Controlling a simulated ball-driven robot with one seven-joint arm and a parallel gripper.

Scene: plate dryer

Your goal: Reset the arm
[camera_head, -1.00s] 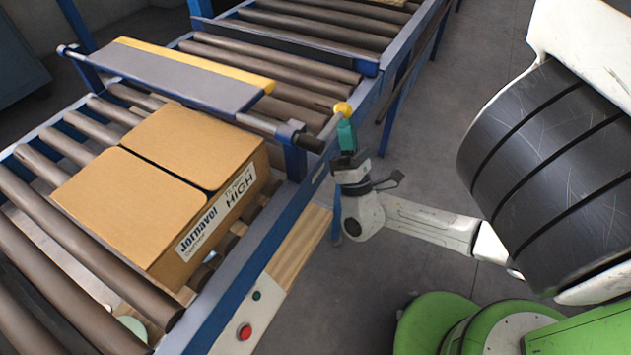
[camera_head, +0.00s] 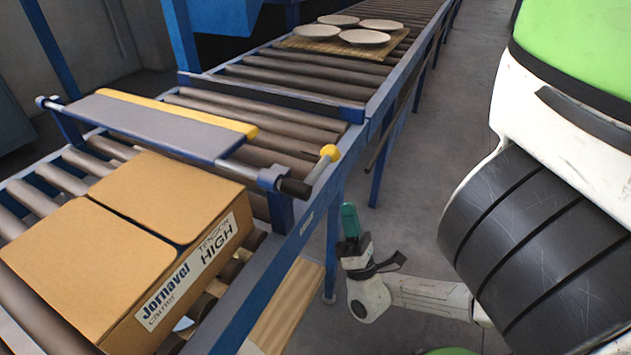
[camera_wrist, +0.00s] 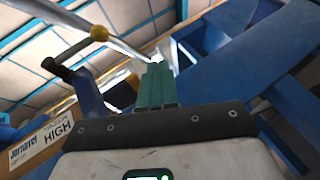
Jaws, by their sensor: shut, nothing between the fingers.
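My gripper (camera_head: 350,221) has teal fingers that are closed together with nothing between them. It points upward beside the blue conveyor frame, on the floor side. In the wrist view my gripper (camera_wrist: 155,85) shows its teal fingers together, pointing up towards the ceiling. My white arm runs from the gripper to the right, below the black ribbed part of my body. The gripper is apart from the lever (camera_head: 318,170) with its yellow knob, which sits up and left of it.
A cardboard box (camera_head: 165,200) stands on the roller conveyor (camera_head: 270,220) at the left. A grey press bar with a yellow edge (camera_head: 150,122) spans the rollers behind it. Several plates (camera_head: 365,37) lie on a mat (camera_head: 310,46) farther back. The floor (camera_head: 435,160) right of the conveyor is clear.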

